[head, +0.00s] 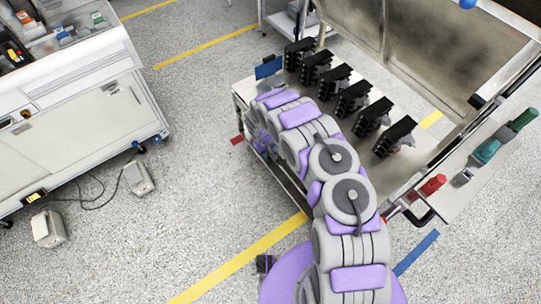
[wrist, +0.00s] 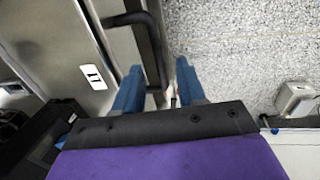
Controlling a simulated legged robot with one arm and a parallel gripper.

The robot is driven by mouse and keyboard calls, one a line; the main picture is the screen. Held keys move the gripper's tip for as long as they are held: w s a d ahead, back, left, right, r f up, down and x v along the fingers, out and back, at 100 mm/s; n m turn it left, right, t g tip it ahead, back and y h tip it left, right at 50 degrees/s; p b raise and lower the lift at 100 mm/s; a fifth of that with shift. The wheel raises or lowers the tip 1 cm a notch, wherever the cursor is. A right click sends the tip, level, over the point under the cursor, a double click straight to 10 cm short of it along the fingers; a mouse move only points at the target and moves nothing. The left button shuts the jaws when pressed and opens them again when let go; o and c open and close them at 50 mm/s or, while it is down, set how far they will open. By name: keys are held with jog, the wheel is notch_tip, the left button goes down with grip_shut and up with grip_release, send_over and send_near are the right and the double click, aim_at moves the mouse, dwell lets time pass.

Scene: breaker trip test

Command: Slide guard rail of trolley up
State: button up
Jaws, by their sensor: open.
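The metal trolley (head: 432,149) stands at the right in the head view, with its flat top and a raised framed panel (head: 425,50). In the wrist view, its metal side (wrist: 50,30) carries a white label. A black bent bar (wrist: 152,38) runs along that side; I cannot tell whether it is the guard rail. My gripper (wrist: 160,80) is open, with blue fingers apart. The lower end of the bar shows between them in the picture, and contact cannot be told. In the head view my arm reaches the trolley's left end and hides part of it.
Several black breaker units (head: 350,98) stand in a row on the trolley top. A white cabinet (head: 80,115) stands at the left, with a small grey box (head: 138,178) on the floor near it. Speckled floor between cabinet and trolley is mostly clear.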

jog(key=shift+w+d+f+b, duration=0.1)
jog(key=shift+d+f+b, duration=0.15)
jog(key=shift+f, duration=0.6)
jog(key=shift+w+d+f+b, duration=0.1)
jog(key=shift+d+f, duration=0.1)
jog(key=shift+f, duration=0.6)
jog(key=shift+a, duration=0.1)
jog(key=shift+c, duration=0.5)
grip_shut()
